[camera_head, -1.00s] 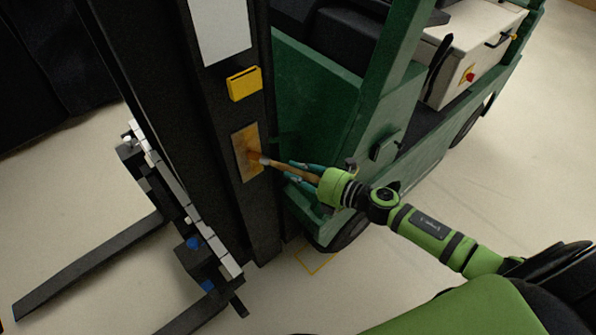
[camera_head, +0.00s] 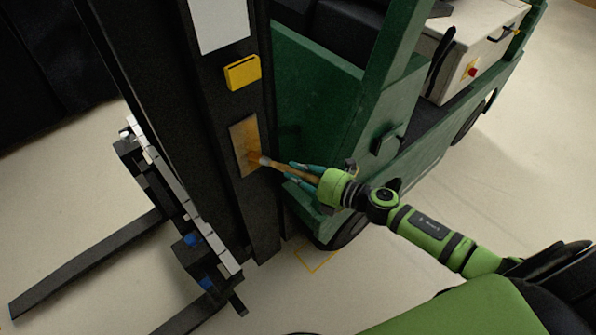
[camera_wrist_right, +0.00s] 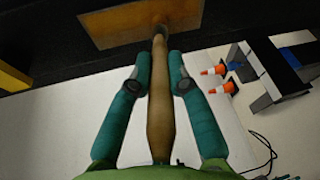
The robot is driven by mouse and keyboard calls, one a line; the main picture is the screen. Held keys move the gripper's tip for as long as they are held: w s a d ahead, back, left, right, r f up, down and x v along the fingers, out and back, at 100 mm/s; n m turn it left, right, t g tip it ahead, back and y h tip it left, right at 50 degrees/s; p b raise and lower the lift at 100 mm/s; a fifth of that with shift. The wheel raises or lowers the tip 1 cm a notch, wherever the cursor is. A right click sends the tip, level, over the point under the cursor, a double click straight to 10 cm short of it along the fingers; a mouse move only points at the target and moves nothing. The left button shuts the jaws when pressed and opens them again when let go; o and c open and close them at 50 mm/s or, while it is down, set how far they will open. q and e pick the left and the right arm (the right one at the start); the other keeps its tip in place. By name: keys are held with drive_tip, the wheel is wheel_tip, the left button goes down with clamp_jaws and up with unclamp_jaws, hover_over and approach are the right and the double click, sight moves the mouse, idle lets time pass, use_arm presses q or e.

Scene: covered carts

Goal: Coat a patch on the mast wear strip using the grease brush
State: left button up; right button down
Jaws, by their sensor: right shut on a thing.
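The wear strip (camera_head: 240,133) is a tan-orange rectangle on the black mast (camera_head: 215,110), with a browner patch around the brush tip. It also shows at the top of the wrist view (camera_wrist_right: 110,22). My right gripper (camera_head: 290,171) is shut on the wooden handle of the grease brush (camera_head: 277,165). In the wrist view the handle (camera_wrist_right: 160,110) runs between the two teal fingers (camera_wrist_right: 160,78) up to the strip. The brush end meets the lower part of the strip and appears to touch it; the bristles are hard to make out. My left gripper is out of view.
A yellow holder (camera_head: 242,72) and a white plate (camera_head: 219,22) sit on the mast above the strip. The green truck body (camera_head: 315,100) is close behind my right gripper. Forks (camera_head: 85,265) extend at lower left. Orange cones (camera_wrist_right: 220,87) stand on the floor.

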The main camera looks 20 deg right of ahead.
drive_tip(key=shift+f, duration=0.45)
drive_tip(key=shift+f+b, duration=0.1)
drive_tip(key=shift+b, duration=0.25)
drive_tip(key=shift+f+b, duration=1.3)
drive_tip(key=shift+f, duration=0.2)
wheel_tip(320, 180, down, 3)
drive_tip(key=b, duration=0.3)
drive_tip(key=shift+f, duration=0.1)
drive_tip(key=shift+a, duration=0.15)
drive_tip(key=shift+s+a, duration=0.15)
drive_tip(key=shift+a, duration=0.25)
